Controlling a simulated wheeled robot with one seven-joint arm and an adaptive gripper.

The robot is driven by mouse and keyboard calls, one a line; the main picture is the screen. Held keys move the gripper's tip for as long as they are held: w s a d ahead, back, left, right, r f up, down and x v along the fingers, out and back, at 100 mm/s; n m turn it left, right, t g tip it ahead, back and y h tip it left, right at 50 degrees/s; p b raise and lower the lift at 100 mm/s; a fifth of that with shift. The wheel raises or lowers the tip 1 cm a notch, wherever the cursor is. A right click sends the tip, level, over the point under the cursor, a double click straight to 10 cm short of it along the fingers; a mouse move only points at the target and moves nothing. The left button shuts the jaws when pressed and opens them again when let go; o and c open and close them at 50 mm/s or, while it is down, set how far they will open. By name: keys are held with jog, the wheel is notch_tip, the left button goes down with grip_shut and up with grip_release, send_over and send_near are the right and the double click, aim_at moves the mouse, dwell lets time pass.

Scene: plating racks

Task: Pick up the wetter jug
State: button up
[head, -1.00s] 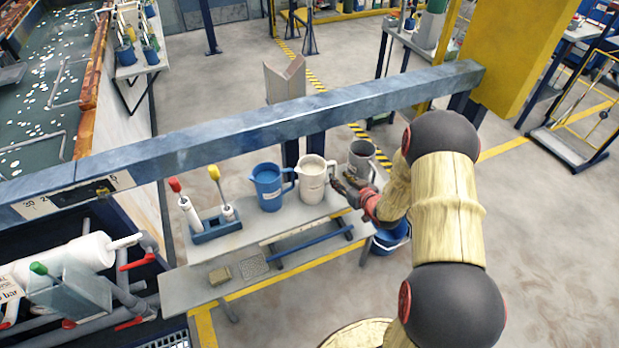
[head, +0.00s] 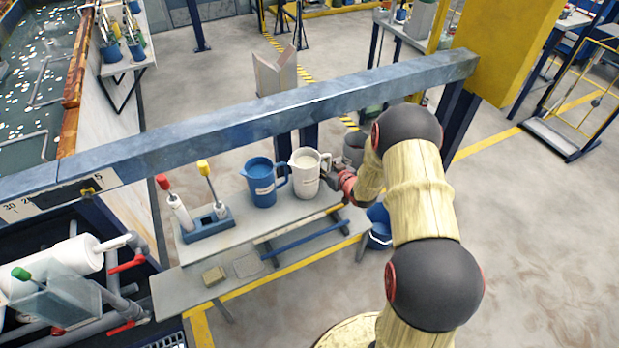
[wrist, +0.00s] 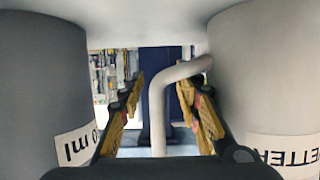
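The wetter jug (head: 304,178) is the cream-white jug standing upright on the bench. Its label shows upside down at the right of the wrist view (wrist: 270,140), ending in "ETTER". Its handle (wrist: 158,115) runs between the fingers of my gripper (wrist: 161,85). The fingers are open, with a visible gap on both sides of the handle. In the head view my gripper (head: 332,177) is at the jug's right side, and my arm partly hides it.
A grey jug (wrist: 42,85) stands close on the other side of my gripper; in the head view it is partly hidden (head: 353,147). A blue jug (head: 263,187) stands left of the wetter jug. A blue holder (head: 208,227) carries red- and yellow-topped tools. A blue-grey beam (head: 220,125) crosses above the bench.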

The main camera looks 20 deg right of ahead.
jog(key=shift+c, duration=0.4)
jog(key=c, duration=0.8)
jog(key=shift+s, duration=0.1)
grip_shut()
jog(key=shift+r, duration=0.1)
